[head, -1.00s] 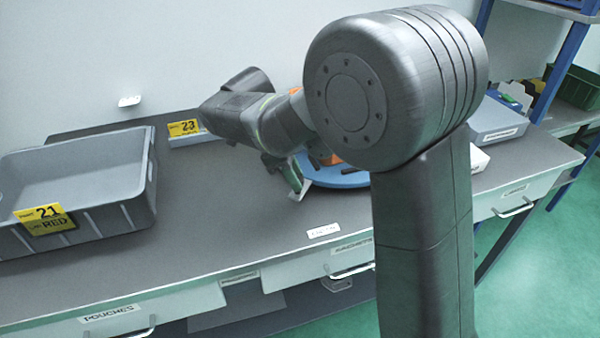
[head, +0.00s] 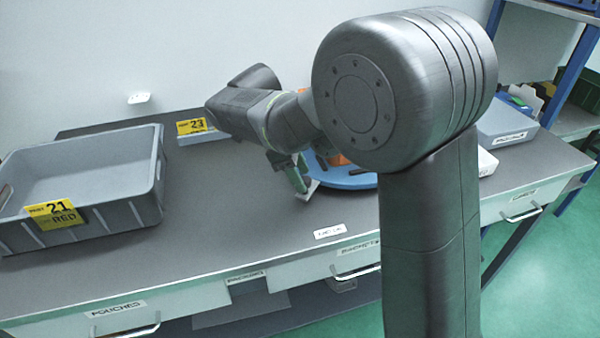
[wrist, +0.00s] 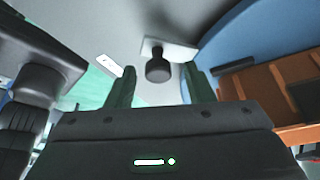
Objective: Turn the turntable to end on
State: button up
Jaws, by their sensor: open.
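The blue round turntable (head: 346,181) lies flat on the grey bench, partly hidden behind my arm. It also shows at the right of the wrist view (wrist: 236,46). An orange block (wrist: 268,93) and a dark bar (wrist: 229,65) are on it. A pale plate with a black knob (wrist: 157,68) is by the turntable's edge; I cannot tell whether they are joined. My gripper (wrist: 159,88) is open, with green fingers left and right of the knob in the picture. Contact cannot be told. In the head view my gripper (head: 299,175) is at the turntable's left front edge.
A grey crate (head: 110,207) with a yellow tag 21 stands at the left. A yellow sign 23 (head: 191,126) stands behind on the bench. Grey and white boxes (head: 505,125) are at the right. Bench between crate and turntable is clear.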

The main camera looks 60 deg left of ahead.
jog(key=p+v, duration=0.1)
jog(key=v, duration=1.2)
jog(key=shift+s+p, duration=0.15)
jog(key=shift+p, duration=0.15)
jog(key=b+x, duration=0.1)
jog(key=x, duration=1.3)
jog(key=shift+d+r+b, duration=0.1)
jog(key=shift+b, duration=0.3)
jog(key=shift+d+r, duration=0.1)
